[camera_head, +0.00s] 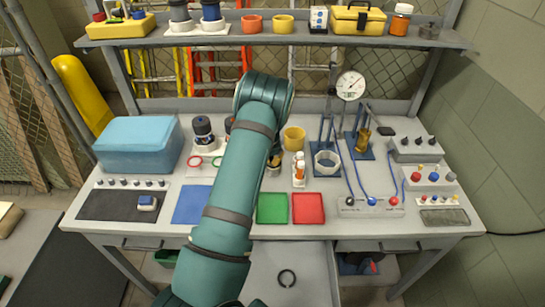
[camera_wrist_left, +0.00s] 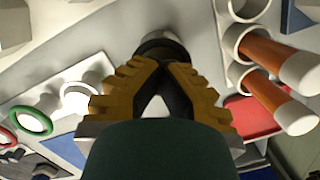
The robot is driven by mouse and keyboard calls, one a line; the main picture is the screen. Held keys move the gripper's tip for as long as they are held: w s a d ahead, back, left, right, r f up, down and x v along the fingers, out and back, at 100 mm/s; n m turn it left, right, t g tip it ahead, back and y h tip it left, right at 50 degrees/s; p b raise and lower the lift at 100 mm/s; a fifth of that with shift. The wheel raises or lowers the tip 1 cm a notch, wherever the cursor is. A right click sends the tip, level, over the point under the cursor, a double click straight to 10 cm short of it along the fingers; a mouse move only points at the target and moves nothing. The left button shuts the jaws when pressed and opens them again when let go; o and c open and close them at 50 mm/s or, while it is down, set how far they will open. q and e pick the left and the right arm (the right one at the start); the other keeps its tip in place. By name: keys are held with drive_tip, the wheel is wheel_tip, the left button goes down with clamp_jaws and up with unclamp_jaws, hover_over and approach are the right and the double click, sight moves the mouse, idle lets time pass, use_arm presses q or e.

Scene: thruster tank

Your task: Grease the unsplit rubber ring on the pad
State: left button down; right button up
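In the head view a red ring (camera_head: 195,161) and a green ring (camera_head: 217,162) lie on a pale pad (camera_head: 200,172) at the left of the workbench. Both also show in the wrist view, the red one (camera_wrist_left: 5,138) and the green one (camera_wrist_left: 30,121). Whether either is split is too small to tell. I see nothing clearly between the tips. My right gripper is not in view.
My left arm hides the bench's middle. Right of it stand an orange cup (camera_head: 293,138) and a white rack of orange-and-white tubes (camera_head: 299,172). Blue (camera_head: 191,205), green (camera_head: 272,208) and red (camera_head: 308,208) mats lie along the front. A blue box (camera_head: 138,143) stands left.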

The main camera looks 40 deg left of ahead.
use_arm(q)
drive_tip(key=shift+n, duration=0.6)
drive_tip(key=shift+f, duration=0.1)
drive_tip(key=shift+m, duration=0.5)
drive_tip(key=m+b, duration=0.1)
drive_tip(key=m, duration=0.1)
drive_tip(key=shift+m+b, duration=0.3)
drive_tip(key=m+h+b, duration=0.1)
drive_tip(key=m, duration=0.2)
drive_tip(key=shift+m, duration=0.4)
drive_tip(key=shift+m+b, duration=0.45)
drive_tip(key=shift+m, duration=0.45)
